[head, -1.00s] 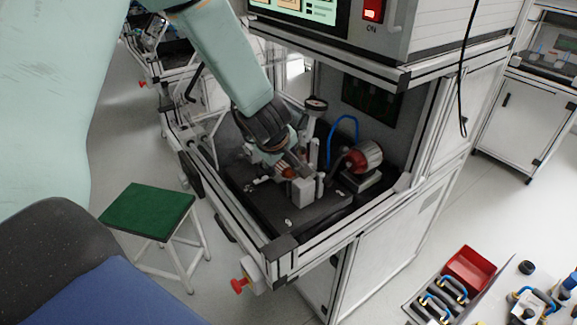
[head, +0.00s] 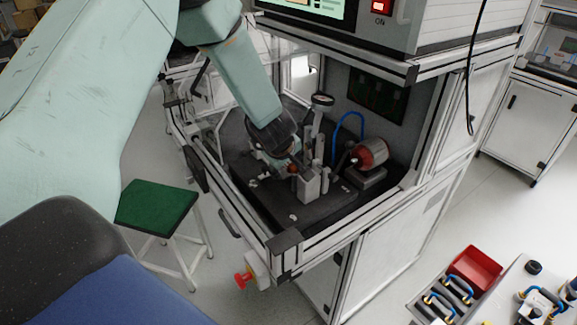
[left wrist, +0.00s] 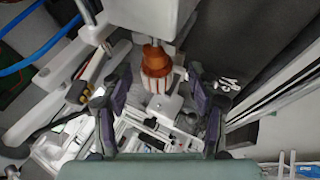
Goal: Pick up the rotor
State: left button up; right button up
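The rotor appears to be the copper-orange part with pale ribs (left wrist: 156,66) on a thin shaft, held in the fixture in the left wrist view. In the head view a small orange spot of it (head: 293,168) shows beside the grey fixture block (head: 308,186). My left gripper (head: 277,160) is inside the test bench, just left of the fixture. In the left wrist view its two dark fingers (left wrist: 160,108) are spread wide with nothing between them touching. The rotor lies between and beyond them, apart from both. My right gripper is not in view.
A red-ended motor (head: 371,154) stands right of the fixture, with a blue hose (head: 348,127) and a dial gauge (head: 322,100) near it. Bench frame posts and the upper cabinet (head: 440,30) close in the space. A green stool (head: 157,207) stands left outside.

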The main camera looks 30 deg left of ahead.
pick_arm(q)
jog(key=shift+c, duration=0.7)
jog(key=shift+w+d+f, duration=0.1)
jog(key=shift+w+f, duration=0.1)
jog(key=shift+w, duration=0.15)
jog(key=c, duration=0.5)
jog(key=shift+s+r, duration=0.2)
jog(key=shift+s, duration=0.1)
jog(key=c, duration=0.6)
jog(key=shift+w+f, duration=0.1)
jog(key=shift+w, duration=0.2)
grip_shut()
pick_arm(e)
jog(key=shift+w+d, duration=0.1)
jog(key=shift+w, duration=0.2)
